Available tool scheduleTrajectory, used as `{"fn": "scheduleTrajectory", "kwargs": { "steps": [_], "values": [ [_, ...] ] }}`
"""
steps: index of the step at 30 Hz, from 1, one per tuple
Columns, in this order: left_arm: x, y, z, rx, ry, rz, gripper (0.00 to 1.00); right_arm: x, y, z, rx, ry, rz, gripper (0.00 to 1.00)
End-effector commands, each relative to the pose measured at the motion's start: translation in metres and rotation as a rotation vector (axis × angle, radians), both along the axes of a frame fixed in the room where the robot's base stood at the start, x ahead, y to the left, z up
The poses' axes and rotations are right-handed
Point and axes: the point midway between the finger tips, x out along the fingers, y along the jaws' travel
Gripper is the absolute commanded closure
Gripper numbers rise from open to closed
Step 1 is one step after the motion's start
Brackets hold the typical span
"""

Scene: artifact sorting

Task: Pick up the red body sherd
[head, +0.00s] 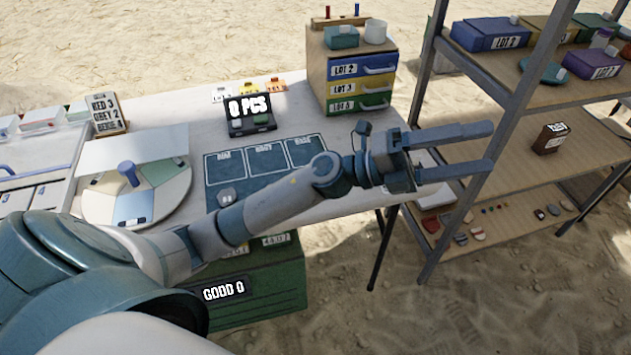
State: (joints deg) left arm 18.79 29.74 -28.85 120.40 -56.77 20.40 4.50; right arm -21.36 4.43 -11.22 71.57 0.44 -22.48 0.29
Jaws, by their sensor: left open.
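Several small sherds lie on the lowest board of the shelf rack at the right. Some look reddish, such as one reddish sherd (478,234) near the board's front edge; which of them is the red body sherd I cannot tell at this size. My left gripper (489,148) is open and empty. Its two fingers point right, past the table's right end and in front of the rack, well above the sherds in the picture. My right gripper is not in view.
The rack's grey post (490,130) stands by my left fingers. The table holds a drawer box (316,80), a dark three-field mat (265,182), a display reading 0 PCS (248,112) and a round turntable (98,210). A green crate (270,300) stands below.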

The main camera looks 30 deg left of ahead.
Motion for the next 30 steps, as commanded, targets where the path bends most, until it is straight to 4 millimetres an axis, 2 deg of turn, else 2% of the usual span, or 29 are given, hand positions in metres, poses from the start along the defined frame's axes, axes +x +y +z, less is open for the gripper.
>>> {"fn": "scheduleTrajectory", "kwargs": {
  "steps": [3, 5, 8, 11, 14, 16, 19, 21, 24, 27, 30],
  "values": [
    [-0.011, -0.017, -0.016, 0.249, -0.155, -0.134, 0.32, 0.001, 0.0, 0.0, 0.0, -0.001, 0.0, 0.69],
    [-0.015, -0.02, -0.032, 0.381, -0.215, -0.197, 0.32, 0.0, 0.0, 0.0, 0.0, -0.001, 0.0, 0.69],
    [-0.015, -0.011, -0.062, 0.613, -0.294, -0.291, 0.32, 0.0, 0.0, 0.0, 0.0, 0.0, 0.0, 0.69],
    [-0.007, 0.015, -0.093, 0.857, -0.341, -0.371, 0.32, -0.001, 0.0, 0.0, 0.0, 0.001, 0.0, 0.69],
    [0.006, 0.056, -0.118, 1.109, -0.353, -0.435, 0.32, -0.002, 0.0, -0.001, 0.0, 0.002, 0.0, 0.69],
    [0.018, 0.094, -0.131, 1.285, -0.337, -0.47, 0.32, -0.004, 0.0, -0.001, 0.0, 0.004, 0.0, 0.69],
    [0.033, 0.155, -0.138, 1.524, -0.28, -0.505, 0.32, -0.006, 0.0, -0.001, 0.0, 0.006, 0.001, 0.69],
    [0.041, 0.197, -0.136, 1.669, -0.224, -0.52, 0.32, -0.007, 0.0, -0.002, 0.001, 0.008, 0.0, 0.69],
    [0.047, 0.248, -0.126, 1.833, -0.137, -0.529, 0.32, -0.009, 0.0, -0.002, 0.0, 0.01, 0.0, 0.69],
    [0.048, 0.284, -0.116, 1.941, -0.062, -0.534, 0.32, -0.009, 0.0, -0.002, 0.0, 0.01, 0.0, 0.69],
    [0.048, 0.305, -0.108, 2.0, -0.013, -0.535, 0.32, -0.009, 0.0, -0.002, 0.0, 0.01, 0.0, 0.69]
  ]
}}
